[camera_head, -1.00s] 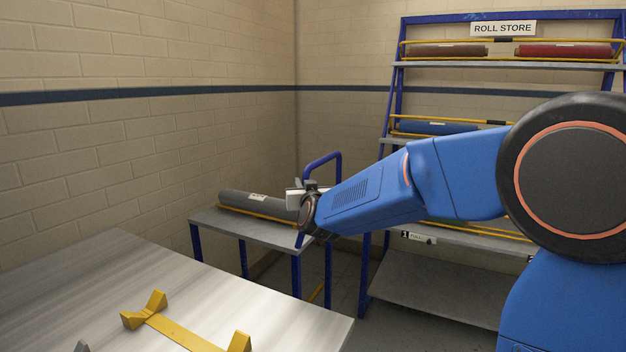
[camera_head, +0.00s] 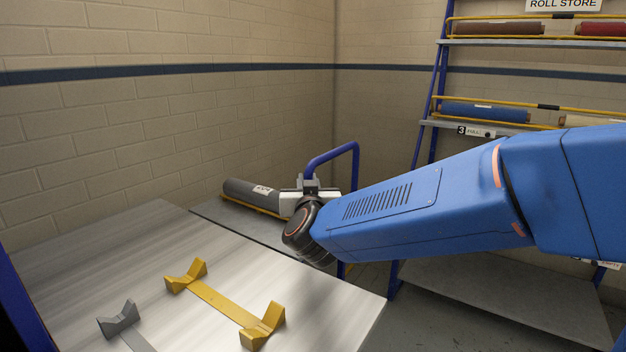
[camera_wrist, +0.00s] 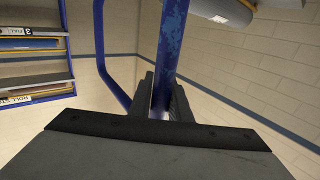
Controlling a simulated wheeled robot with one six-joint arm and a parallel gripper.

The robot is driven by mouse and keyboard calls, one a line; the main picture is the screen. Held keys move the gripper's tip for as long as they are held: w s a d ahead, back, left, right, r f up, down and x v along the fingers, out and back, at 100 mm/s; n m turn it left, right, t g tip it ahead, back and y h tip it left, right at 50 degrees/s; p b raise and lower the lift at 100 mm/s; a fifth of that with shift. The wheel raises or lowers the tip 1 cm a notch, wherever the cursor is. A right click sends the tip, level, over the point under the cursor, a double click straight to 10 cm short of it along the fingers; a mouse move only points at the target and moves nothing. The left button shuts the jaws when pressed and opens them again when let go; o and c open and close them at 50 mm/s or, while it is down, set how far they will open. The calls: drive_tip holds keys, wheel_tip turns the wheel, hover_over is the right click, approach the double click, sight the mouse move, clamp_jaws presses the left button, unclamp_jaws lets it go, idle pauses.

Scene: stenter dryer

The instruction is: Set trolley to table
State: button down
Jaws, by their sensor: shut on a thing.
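The trolley (camera_head: 240,228) has a grey top and a blue push handle (camera_head: 334,156) at its right end. It stands behind the metal table (camera_head: 110,245), whose far edge hides its lower part. A dark grey roll (camera_head: 250,189) lies on the trolley in a yellow cradle. My gripper (camera_head: 308,184) is at the handle end. In the wrist view my gripper (camera_wrist: 164,105) is shut on the blue handle bar (camera_wrist: 172,45), with a dark finger on each side. From the head view I cannot tell whether trolley and table touch.
The table carries a yellow cradle (camera_head: 225,304) and a grey cradle (camera_head: 120,320). The roll store rack (camera_head: 433,120) with several rolls stands at the right. Brick walls close off the left and back. Some floor shows between table and rack.

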drive_tip(key=shift+s+a, duration=0.1)
drive_tip(key=shift+s, duration=0.05)
drive_tip(key=c, duration=1.6)
unclamp_jaws()
drive_tip(key=shift+s+a, duration=0.1)
drive_tip(key=shift+c, duration=0.2)
drive_tip(key=s, duration=1.7)
drive_tip(key=shift+s+d, duration=0.2)
drive_tip(key=shift+d, duration=0.1)
